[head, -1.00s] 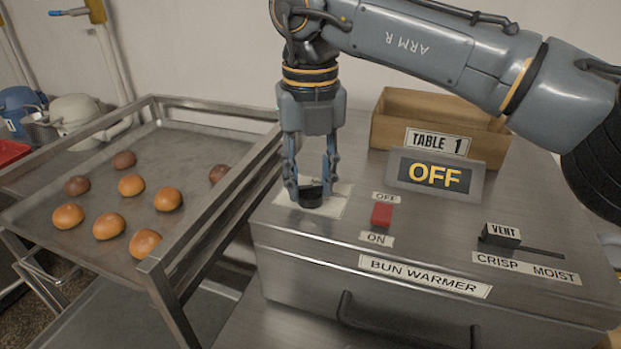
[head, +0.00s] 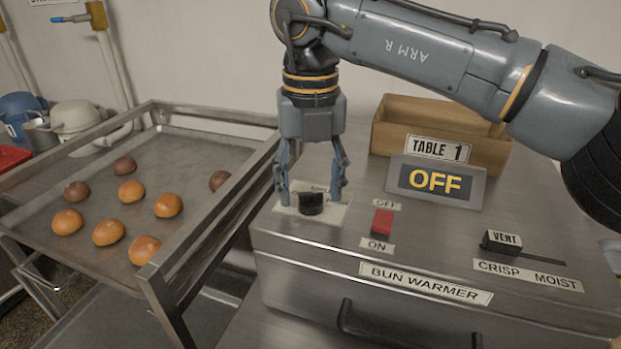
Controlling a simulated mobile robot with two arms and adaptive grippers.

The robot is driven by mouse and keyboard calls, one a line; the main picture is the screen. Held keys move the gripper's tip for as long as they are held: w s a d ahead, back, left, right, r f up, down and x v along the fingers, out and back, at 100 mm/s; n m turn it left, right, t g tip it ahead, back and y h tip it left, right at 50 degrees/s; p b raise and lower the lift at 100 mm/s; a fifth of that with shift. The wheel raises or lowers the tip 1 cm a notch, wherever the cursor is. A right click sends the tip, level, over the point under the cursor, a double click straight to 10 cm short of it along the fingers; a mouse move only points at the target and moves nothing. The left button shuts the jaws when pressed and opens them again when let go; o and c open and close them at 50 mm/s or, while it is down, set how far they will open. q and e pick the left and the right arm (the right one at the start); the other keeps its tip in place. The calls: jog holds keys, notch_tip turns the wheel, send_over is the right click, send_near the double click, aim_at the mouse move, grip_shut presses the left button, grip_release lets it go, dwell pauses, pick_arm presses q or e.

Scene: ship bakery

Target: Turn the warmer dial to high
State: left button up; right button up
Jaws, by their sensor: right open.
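The bun warmer (head: 290,243) is a steel box with a black round dial (head: 311,204) on a pale label plate (head: 290,212) at the left of its top. My right gripper (head: 311,193) points down over the dial, with its fingers spread on either side of it. The fingers look apart from the dial. The dial's marks are mostly hidden or too small to read. The display (head: 436,181) reads OFF. A red switch (head: 383,222) sits between OFF and ON labels. My left gripper is not in view.
A black vent slider (head: 502,242) sits right of the switch, at the CRISP end of its slot. A wooden box (head: 400,130) labelled TABLE 1 stands behind the display. A tray rack (head: 160,275) with several buns stands close on the left.

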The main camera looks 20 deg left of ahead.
aim_at(310, 193)
notch_tip(310, 193, up, 12)
dwell(0.5)
dwell(0.4)
